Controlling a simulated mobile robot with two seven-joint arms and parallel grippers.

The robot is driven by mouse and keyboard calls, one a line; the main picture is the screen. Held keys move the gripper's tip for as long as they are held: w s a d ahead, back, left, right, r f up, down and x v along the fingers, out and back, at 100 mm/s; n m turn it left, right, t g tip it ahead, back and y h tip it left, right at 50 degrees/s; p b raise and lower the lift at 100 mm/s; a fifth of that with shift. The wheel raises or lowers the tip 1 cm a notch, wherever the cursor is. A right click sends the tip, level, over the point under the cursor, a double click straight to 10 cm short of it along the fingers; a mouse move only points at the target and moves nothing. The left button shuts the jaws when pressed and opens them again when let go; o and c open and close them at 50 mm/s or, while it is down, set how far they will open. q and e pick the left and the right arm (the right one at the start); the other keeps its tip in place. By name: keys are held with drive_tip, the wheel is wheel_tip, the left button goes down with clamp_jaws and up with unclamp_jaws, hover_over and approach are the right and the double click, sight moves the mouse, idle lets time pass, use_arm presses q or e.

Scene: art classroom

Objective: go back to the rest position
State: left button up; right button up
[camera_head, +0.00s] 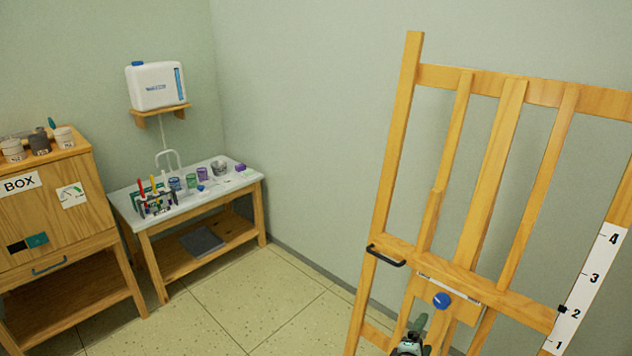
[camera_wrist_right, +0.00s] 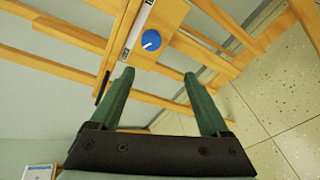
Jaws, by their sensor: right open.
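My right gripper (camera_head: 416,329) shows at the bottom edge of the head view, in front of the lower part of a wooden easel (camera_head: 487,185). In the right wrist view my right gripper (camera_wrist_right: 158,75) has its two green fingers wide apart with nothing between them. A blue round knob (camera_head: 442,300) with a white mark sits on the easel's central block. The knob also shows in the right wrist view (camera_wrist_right: 151,40), beyond the fingertips and apart from them. My left gripper is not in view.
A scale strip (camera_head: 592,281) runs up the easel's right side, and a black handle (camera_head: 386,257) sits on its left. A white table (camera_head: 240,183) with cups and brushes stands at the back left, beside a wooden cabinet (camera_head: 85,205). The tiled floor (camera_head: 265,305) between is clear.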

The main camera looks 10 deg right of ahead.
drive_tip(key=s+a+f+m+g+y+p, duration=0.1)
drive_tip(key=s+a+f+m+y, duration=0.1)
drive_tip(key=s+a+f+y, duration=0.3)
drive_tip(key=s+a+f+m+y+p, duration=0.1)
drive_tip(key=s+a+m+y, duration=0.2)
drive_tip(key=s, duration=0.6)
drive_tip(key=s+a+m+y+p, duration=0.2)
drive_tip(key=s+a+m+y, duration=0.1)
drive_tip(key=s+m, duration=0.4)
drive_tip(key=s+a, duration=0.1)
drive_tip(key=s, duration=0.2)
drive_tip(key=shift+a+f+g, duration=0.3)
drive_tip(key=shift+a+f, duration=0.05)
drive_tip(key=shift+f, duration=0.05)
